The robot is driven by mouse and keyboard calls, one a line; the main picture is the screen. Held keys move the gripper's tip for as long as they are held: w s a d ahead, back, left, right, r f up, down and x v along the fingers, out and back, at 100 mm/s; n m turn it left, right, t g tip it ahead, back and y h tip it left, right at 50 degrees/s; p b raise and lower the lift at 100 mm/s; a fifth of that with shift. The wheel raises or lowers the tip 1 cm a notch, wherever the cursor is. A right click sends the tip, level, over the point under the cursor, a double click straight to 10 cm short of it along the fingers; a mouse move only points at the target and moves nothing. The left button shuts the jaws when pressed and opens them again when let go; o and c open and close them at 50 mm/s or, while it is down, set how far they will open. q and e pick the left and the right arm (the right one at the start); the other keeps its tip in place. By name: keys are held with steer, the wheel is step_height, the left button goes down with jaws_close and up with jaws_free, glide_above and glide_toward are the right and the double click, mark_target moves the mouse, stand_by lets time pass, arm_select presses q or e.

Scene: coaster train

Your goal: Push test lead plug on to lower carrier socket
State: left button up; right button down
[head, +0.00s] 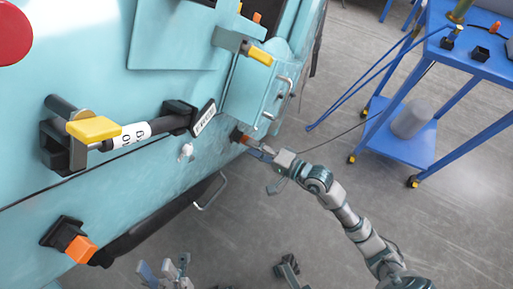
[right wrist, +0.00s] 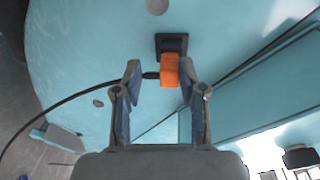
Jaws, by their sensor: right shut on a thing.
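The orange test lead plug (right wrist: 170,72) is between the fingers of my right gripper (right wrist: 160,72), which is shut on it. The plug overlaps the near edge of a black carrier socket (right wrist: 172,43) on the turquoise body. I cannot tell whether it is seated in the socket. A dark lead (right wrist: 70,97) runs left from the plug. In the head view the plug (head: 237,135) is at the body's lower edge, with my right gripper (head: 254,147) reaching it from the right. My left gripper (head: 165,272) is low in the head view, away from the body, its fingers apart.
Another orange block (head: 82,249) sits at a black fitting on the lower left. Yellow-ended handles (head: 95,129) and a turquoise box (head: 255,90) stick out from the body. A blue cart (head: 480,65) stands at the right. The grey floor between is mostly clear.

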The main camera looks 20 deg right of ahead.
steer(key=shift+w, duration=0.2)
steer(key=c, duration=0.6)
jaws_free()
steer(key=shift+d, duration=0.1)
steer(key=v, duration=1.2)
